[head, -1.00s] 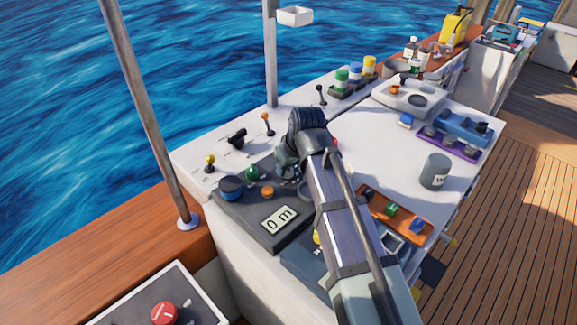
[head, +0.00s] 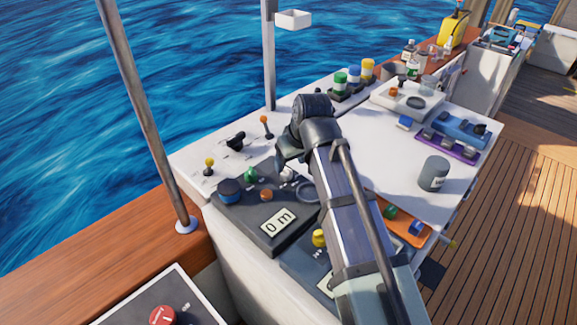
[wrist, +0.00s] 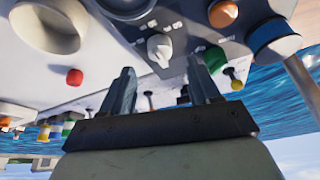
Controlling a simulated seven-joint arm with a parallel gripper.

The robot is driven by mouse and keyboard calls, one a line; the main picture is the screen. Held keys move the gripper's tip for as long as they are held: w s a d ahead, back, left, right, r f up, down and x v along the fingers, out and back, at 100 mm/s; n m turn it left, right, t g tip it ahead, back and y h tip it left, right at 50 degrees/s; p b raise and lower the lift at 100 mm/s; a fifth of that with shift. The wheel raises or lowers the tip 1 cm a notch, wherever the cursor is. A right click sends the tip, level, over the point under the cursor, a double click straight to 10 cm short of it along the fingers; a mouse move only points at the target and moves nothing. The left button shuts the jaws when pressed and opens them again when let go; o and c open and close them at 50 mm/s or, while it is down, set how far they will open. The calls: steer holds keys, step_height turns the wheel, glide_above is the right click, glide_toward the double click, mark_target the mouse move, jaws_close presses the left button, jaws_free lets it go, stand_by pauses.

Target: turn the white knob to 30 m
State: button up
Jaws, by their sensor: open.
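The white knob (head: 287,174) sits on the dark grey control panel (head: 240,212), just below my gripper in the head view. In the wrist view the white knob (wrist: 160,48) shows its pointer and printed marks around it. The panel's display (head: 278,222) reads 0 m. My gripper (wrist: 161,68) is open, its two fingers on either side of the white knob in the wrist picture. I cannot tell whether they touch it. In the head view my gripper (head: 288,155) is partly hidden by my own wrist.
Close by on the panel are a blue knob (head: 229,190), a green knob (head: 250,174), an orange-brown knob (head: 266,195) and a grey ring (head: 307,191). A grey can (head: 433,174) stands on the white top to the right.

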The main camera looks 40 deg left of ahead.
steer(key=w+v, duration=0.1)
steer(key=v, duration=0.7)
steer(key=shift+s+r, duration=0.25)
steer(key=shift+s, duration=0.25)
steer(key=shift+d, duration=0.1)
